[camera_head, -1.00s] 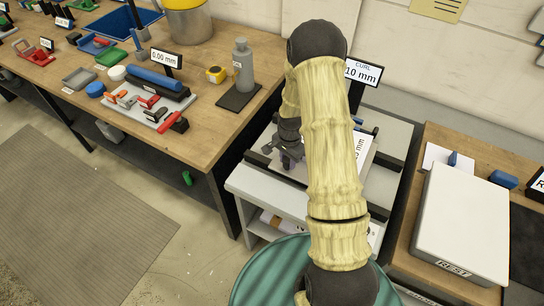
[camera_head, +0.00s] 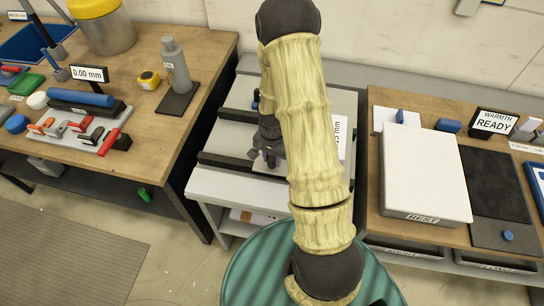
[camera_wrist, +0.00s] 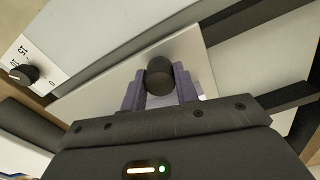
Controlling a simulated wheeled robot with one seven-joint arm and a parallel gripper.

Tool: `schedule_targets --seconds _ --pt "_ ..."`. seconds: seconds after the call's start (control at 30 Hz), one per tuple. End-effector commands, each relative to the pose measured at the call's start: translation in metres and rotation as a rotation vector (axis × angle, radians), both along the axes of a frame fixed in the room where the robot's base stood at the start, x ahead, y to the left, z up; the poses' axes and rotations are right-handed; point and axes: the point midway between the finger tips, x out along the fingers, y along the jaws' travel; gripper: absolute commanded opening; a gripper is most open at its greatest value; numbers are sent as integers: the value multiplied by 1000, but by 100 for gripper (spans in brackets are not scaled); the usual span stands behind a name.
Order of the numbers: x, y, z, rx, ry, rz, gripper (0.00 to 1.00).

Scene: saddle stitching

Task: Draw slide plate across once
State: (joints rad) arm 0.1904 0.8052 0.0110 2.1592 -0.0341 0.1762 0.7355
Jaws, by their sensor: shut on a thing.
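My gripper (camera_head: 270,157) is over the pale bench-top station between the two worktables. In the wrist view its purple fingers (camera_wrist: 159,92) are shut around a black round knob (camera_wrist: 159,74). The knob stands on a pale flat plate (camera_wrist: 203,78), which looks like the slide plate and lies across the station. In the head view, my arm and gripper hide the knob and most of the plate. A white card marked in mm (camera_head: 340,132) shows just right of my arm.
Dark rails (camera_head: 215,160) cross the station. A dial on a white panel (camera_wrist: 23,74) shows at the wrist view's left. The right table holds a white slab marked REST (camera_head: 423,175) and a WARMTH READY sign (camera_head: 494,123). A grey bottle (camera_head: 175,65) stands on the left table.

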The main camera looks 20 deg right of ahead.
Motion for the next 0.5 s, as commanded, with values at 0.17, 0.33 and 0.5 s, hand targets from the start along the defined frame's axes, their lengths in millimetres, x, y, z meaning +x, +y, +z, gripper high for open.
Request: schedule_targets --seconds 0.17,0.33,0.5 --pt "-2 -4 0 -5 4 -5 0" --pt "-2 -4 0 -5 4 -6 51" --pt "-1 -3 0 -3 2 -4 52"
